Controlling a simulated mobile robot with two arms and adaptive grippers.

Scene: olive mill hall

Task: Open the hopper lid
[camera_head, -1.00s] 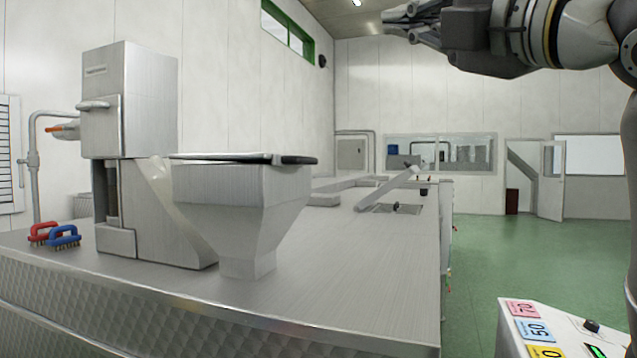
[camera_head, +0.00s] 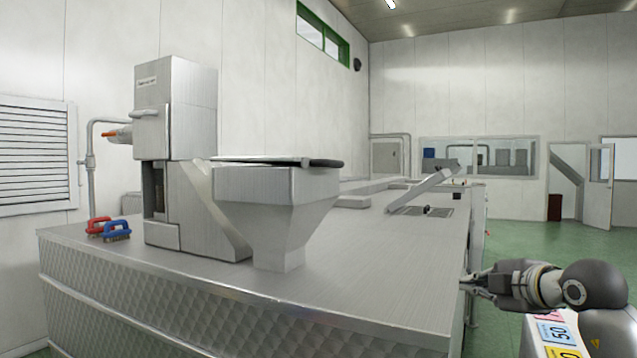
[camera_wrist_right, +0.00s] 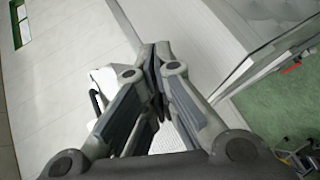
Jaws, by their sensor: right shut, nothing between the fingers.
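The steel hopper (camera_head: 268,198) stands on the counter in the head view, a funnel shape beside a tall steel machine. Its flat lid (camera_head: 255,160) lies across the top, with a dark rounded edge at its right end. My right gripper (camera_head: 468,283) is shut and empty. It is at the counter's right edge, well to the right of the hopper and lower than the lid. In the right wrist view the shut fingers (camera_wrist_right: 156,55) fill the middle and hide part of what is behind them. My left gripper is not in view.
The steel counter (camera_head: 350,270) has bare room right of the hopper. A red brush (camera_head: 98,226) and a blue brush (camera_head: 117,230) lie at its left end. The tall machine (camera_head: 176,110) stands left of the hopper. A panel with coloured labels (camera_head: 555,335) is at the bottom right.

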